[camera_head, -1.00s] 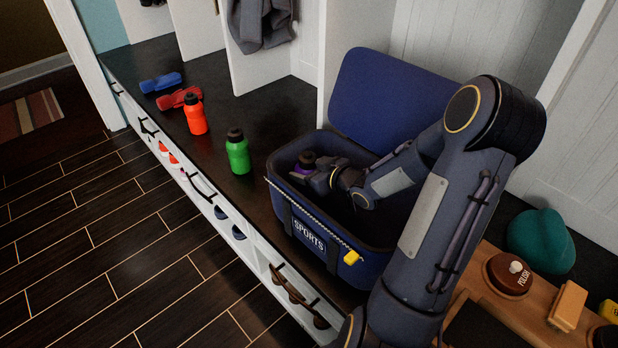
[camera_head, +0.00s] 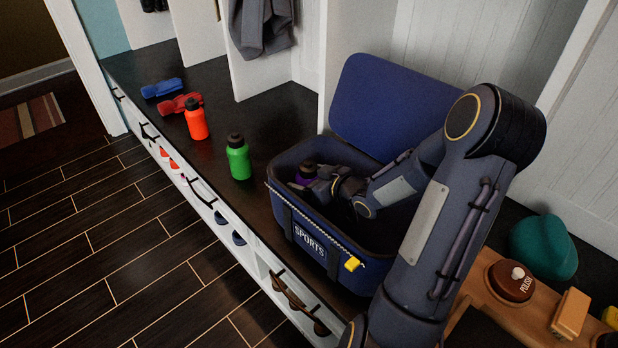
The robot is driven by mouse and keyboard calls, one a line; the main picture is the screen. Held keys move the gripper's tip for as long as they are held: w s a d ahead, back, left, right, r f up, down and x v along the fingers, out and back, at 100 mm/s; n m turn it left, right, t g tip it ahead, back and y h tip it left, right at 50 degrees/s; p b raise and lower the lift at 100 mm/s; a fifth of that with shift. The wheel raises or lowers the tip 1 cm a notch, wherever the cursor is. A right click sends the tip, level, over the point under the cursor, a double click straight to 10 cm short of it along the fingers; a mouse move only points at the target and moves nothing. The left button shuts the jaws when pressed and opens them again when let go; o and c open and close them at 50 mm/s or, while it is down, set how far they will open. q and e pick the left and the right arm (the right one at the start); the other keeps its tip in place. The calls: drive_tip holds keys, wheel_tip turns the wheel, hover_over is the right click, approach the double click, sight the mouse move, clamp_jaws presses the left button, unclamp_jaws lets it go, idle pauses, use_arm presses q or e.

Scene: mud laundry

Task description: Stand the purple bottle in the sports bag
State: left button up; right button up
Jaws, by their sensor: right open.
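The purple bottle (camera_head: 305,174) stands inside the open blue sports bag (camera_head: 353,287), near its left end. My left gripper is not in view.
A green bottle (camera_head: 238,158) and an orange bottle (camera_head: 196,119) stand on the dark bench left of the bag. Red (camera_head: 178,103) and blue (camera_head: 161,88) items lie beyond them. A wooden tray with a polish tin (camera_head: 511,281) and a teal cap (camera_head: 542,246) are at right.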

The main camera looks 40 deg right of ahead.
drive_tip(key=p+v, duration=0.4)
drive_tip(key=v, duration=0.7)
wheel_tip(320, 180, up, 7)
drive_tip(key=s+a+m+g+h, duration=0.1)
drive_tip(key=a+m+g+h, duration=0.1)
drive_tip(key=m+g+h, duration=0.15)
drive_tip(key=s+a+r+g+y, duration=0.1)
drive_tip(key=s+a+g+y, duration=0.1)
drive_tip(key=s+a, duration=0.4)
drive_tip(key=s+a+r+g+y, duration=0.1)
drive_tip(key=s+a+g+y, duration=0.1)
drive_tip(key=s+a+y, duration=0.2)
drive_tip(key=s+a, duration=0.3)
drive_tip(key=a, duration=0.5)
drive_tip(key=shift+r+n, duration=0.25)
drive_tip(key=shift+n, duration=0.1)
drive_tip(key=shift+a+g, duration=0.1)
drive_tip(key=shift+g, duration=0.15)
